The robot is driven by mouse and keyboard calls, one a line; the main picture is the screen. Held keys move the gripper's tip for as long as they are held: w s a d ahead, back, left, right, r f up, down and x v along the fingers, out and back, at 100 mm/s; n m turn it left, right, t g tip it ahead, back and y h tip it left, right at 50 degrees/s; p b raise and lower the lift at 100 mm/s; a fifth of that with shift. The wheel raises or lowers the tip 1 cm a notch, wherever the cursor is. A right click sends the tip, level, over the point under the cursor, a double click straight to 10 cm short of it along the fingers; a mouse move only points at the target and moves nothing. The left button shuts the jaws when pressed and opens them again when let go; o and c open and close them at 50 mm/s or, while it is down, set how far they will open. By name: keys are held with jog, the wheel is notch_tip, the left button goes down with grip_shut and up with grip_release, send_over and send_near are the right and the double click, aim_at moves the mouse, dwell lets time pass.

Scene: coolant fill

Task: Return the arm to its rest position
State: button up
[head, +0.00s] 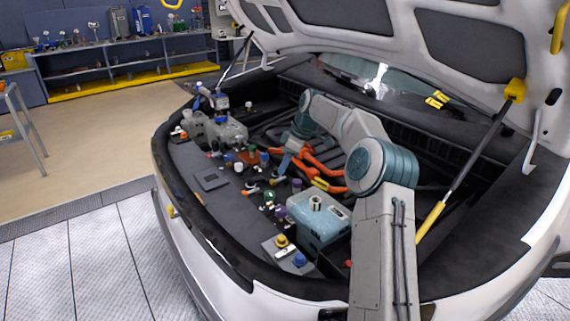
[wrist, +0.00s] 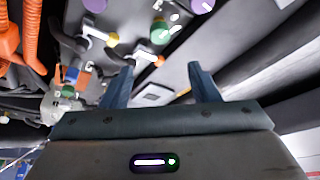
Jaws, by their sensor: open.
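My arm reaches from the lower right of the head view into the open engine bay and bends down at its far end. My gripper (head: 284,164) points down over the middle of the bay, beside orange hoses. In the wrist view my gripper (wrist: 160,78) has its two blue fingers wide apart, with nothing between them. A dark panel with a small pale label lies beyond the fingers. In the head view I cannot tell the gap between the fingertips and the parts below.
The raised hood (head: 440,50) hangs above my arm, with a prop strut (head: 465,160) at the right. Orange hoses (head: 318,165), a teal box (head: 318,225) and a grey tank (head: 226,131) crowd the bay. A workbench (head: 120,62) stands far left; open floor lies between.

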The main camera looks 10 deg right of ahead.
jog(key=s+a+r+m+h, duration=0.2)
jog(key=s+a+r, duration=0.15)
jog(key=s, duration=0.55)
jog(key=s+a+r+m+h, duration=0.2)
jog(key=s+a+r, duration=0.15)
jog(key=s, duration=0.55)
jog(key=s+d+f+m, duration=0.1)
jog(key=s+m, duration=0.3)
jog(key=s, duration=0.9)
jog(key=s+f+m, duration=0.4)
jog(key=s, duration=0.9)
jog(key=shift+d+f+m+t, duration=0.2)
jog(key=shift+d+m+t, duration=0.1)
jog(key=shift+d+t, duration=0.1)
jog(key=shift+c, duration=0.3)
